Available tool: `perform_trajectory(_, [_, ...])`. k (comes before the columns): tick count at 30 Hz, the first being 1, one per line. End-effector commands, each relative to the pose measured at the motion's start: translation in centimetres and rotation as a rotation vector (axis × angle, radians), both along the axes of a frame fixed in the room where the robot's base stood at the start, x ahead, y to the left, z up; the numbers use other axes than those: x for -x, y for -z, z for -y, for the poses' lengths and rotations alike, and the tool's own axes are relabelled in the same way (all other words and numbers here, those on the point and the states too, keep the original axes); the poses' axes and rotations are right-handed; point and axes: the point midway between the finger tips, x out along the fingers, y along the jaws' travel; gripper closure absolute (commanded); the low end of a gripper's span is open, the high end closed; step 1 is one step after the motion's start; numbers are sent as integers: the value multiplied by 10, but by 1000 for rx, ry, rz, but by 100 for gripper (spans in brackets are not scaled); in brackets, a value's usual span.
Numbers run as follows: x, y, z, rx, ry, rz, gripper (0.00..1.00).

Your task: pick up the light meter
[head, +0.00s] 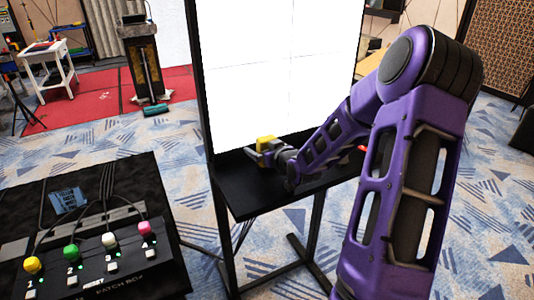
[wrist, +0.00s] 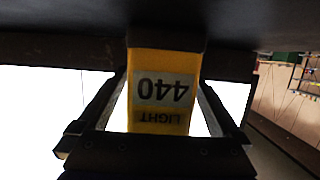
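The light meter (wrist: 162,92) is a yellow block with a pale display. In the wrist view its face reads "440" and "LIGHT" upside down. In the head view the meter (head: 266,143) is a small yellow shape over the black shelf (head: 250,190) in front of the bright screen. My gripper (wrist: 163,80) has one finger on each side of the meter. White gaps show beside the meter near the palm, narrowing toward the fingertips. I cannot tell whether the fingers press on it. In the head view my gripper is partly hidden by the meter and my arm.
The bright white screen (head: 275,70) rises right behind the shelf, in a black frame. A black patch box (head: 90,235) with coloured knobs stands at the front left. A lectern (head: 145,60) and a white side table (head: 48,65) stand farther back. Carpet between them is open.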

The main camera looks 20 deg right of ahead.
Motion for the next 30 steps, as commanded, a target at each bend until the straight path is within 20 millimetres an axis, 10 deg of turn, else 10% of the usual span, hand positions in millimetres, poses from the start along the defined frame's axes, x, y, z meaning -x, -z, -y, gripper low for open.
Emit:
perform_trajectory(17, [0, -1, 0, 1, 0, 1, 100])
perform_trajectory(30, [-4, -4, -2, 2, -2, 1, 100])
